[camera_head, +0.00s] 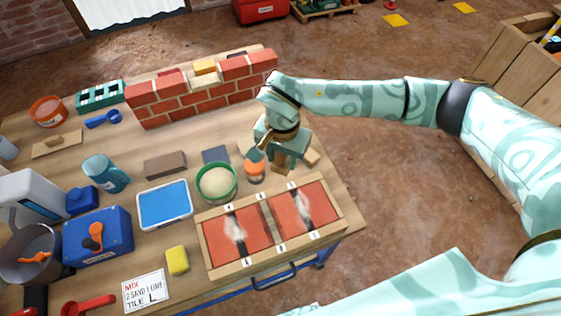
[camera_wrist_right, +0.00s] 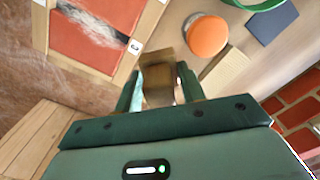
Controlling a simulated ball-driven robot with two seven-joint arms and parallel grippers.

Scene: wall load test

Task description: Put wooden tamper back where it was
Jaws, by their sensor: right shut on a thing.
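The wooden tamper (camera_head: 280,161) is a small light-brown wooden block with a stem, held upright in my right gripper (camera_head: 283,146) near the right end of the workbench. In the right wrist view the tamper (camera_wrist_right: 157,72) sits between the two green fingers of the right gripper (camera_wrist_right: 160,88), which are shut on it. Its lower end is close to the tabletop, beside the wooden tile frame (camera_head: 239,273); I cannot tell whether it touches. My left gripper is not in view.
An orange-lidded jar (camera_head: 255,171) and a green bowl (camera_head: 217,182) stand left of the tamper. A brick wall (camera_head: 160,108) stands behind. A blue tray (camera_head: 164,204), a brown block (camera_head: 165,165) and a yellow sponge (camera_head: 178,260) lie further left. The bench's right edge is close.

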